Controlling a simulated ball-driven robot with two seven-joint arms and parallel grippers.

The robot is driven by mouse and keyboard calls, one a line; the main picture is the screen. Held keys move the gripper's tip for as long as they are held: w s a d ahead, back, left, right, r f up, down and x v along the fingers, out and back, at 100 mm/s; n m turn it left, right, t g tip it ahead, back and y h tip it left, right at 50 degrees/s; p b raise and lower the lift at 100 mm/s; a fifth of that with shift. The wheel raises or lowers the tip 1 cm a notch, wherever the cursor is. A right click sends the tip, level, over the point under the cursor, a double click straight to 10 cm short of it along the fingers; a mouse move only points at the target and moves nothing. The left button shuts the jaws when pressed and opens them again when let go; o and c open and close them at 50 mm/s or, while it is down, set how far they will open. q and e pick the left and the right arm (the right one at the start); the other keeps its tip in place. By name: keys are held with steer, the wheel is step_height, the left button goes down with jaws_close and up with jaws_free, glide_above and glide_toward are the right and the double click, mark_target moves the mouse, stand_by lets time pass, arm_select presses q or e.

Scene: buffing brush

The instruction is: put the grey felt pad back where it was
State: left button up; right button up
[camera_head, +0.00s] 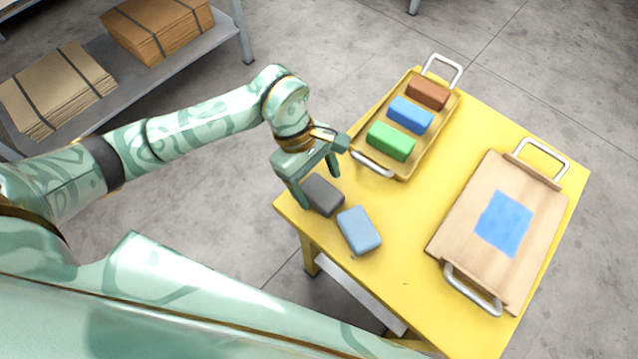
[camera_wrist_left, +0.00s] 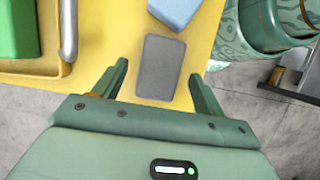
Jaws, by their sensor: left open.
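The grey felt pad (camera_head: 323,195) is a dark grey block lying at the left edge of the yellow table. It also shows in the left wrist view (camera_wrist_left: 160,67), lying flat. My left gripper (camera_head: 320,188) is open and points down at the pad. In the left wrist view its fingers (camera_wrist_left: 158,72) appear on either side of the pad with gaps, and nothing is held. Whether the fingertips reach down to the pad's height I cannot tell. My right gripper is in neither view.
A light blue block (camera_head: 359,231) lies close beside the pad. A yellow tray (camera_head: 404,172) holds green (camera_head: 391,141), blue (camera_head: 410,115) and brown (camera_head: 428,93) blocks. A wooden board (camera_head: 460,222) with a blue patch (camera_head: 503,223) lies right. The table's middle (camera_head: 420,215) is clear.

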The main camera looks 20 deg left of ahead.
arm_select(q)
steer(key=p+v, duration=0.2)
steer(key=v, duration=0.8)
steer(key=shift+r+p, duration=0.15)
steer(key=shift+p, duration=0.2)
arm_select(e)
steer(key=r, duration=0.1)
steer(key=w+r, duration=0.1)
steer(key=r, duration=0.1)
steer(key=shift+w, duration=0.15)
